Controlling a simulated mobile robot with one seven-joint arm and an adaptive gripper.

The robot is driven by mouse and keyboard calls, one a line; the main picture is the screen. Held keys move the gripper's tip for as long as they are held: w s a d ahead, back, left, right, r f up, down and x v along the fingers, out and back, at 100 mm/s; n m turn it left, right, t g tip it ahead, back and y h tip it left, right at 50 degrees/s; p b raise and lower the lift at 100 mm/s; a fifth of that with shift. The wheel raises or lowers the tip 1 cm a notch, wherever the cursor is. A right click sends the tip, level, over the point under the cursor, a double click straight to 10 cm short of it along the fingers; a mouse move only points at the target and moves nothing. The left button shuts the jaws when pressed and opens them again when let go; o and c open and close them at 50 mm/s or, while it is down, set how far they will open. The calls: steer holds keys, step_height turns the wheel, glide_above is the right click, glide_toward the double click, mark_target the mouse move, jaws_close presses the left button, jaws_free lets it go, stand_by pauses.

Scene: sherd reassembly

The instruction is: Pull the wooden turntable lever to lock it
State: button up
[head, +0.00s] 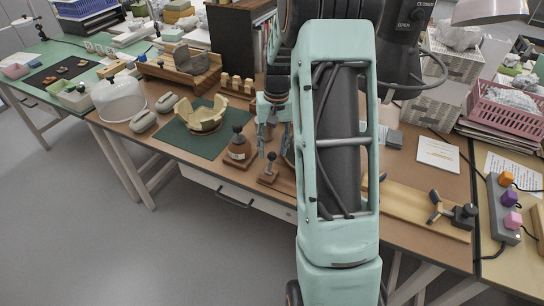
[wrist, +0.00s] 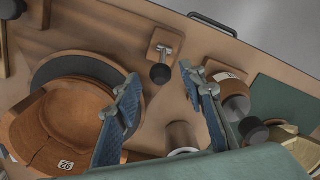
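The lever (wrist: 161,66) is a metal stem with a black knob on a small wooden block, beside the turntable in the wrist view. It also shows in the head view (head: 270,168), near the table's front edge. The turntable (wrist: 96,66) is a dark disc bearing a brown wooden rounded piece (wrist: 60,130) with a number label. In the head view my arm hides most of it. My gripper (wrist: 161,80) is open and empty, its blue-padded fingers apart. In the wrist view the knob appears between and just beyond the fingertips; contact cannot be told.
A labelled round wooden piece with a black knob (head: 238,150) stands left of the lever. Behind it a pale broken bowl (head: 206,117) sits on a green mat (head: 177,135). A wooden board with a dark clamp (head: 432,208) lies right. The table's front edge is close to the lever.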

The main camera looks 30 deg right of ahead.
mark_target(272, 153)
steer(key=shift+w+a+f, duration=0.1)
steer(key=shift+f, duration=1.95)
steer(key=shift+c, duration=0.6)
jaws_close()
